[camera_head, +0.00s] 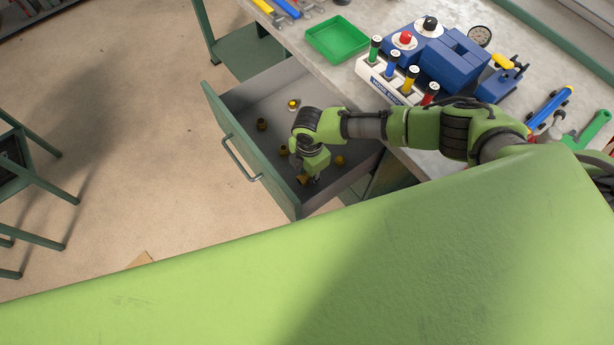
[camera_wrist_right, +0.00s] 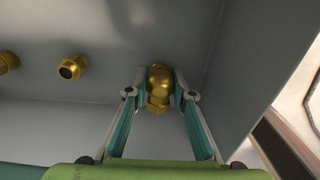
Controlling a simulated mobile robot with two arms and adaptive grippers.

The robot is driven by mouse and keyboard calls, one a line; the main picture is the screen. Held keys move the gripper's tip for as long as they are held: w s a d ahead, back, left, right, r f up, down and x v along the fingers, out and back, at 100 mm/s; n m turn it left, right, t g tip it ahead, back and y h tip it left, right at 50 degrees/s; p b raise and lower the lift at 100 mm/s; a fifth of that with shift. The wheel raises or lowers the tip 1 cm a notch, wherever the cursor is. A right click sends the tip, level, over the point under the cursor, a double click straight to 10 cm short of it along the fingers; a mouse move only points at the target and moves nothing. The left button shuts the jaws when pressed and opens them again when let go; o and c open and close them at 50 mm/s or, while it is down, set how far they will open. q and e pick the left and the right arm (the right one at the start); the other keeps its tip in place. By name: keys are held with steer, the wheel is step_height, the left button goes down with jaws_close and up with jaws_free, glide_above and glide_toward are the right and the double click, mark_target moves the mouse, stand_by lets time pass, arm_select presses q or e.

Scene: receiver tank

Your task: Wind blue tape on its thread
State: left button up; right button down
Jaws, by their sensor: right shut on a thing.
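My right gripper (camera_head: 308,178) reaches down into the open drawer (camera_head: 245,108). In the right wrist view, the right gripper (camera_wrist_right: 160,90) has its fingers closed on both sides of a brass fitting (camera_wrist_right: 160,82) with a rounded top and a wider hex-like part. In the head view the held fitting (camera_head: 303,180) is small and partly hidden by the gripper. I cannot make out a roll of blue tape or the fitting's thread. A blue-bodied cylinder (camera_head: 392,64) stands in a white rack (camera_head: 385,84) on the bench. My left gripper is not in view.
Loose brass fittings (camera_head: 261,124) lie in the drawer; another (camera_wrist_right: 72,67) shows in the right wrist view. Drawer walls surround the gripper. A green tray (camera_head: 337,39), a blue vise-like device (camera_head: 440,58) and a gauge (camera_head: 480,36) stand on the bench (camera_head: 335,85).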

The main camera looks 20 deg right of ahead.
step_height(320, 180, up, 5)
steer(key=p, duration=0.4)
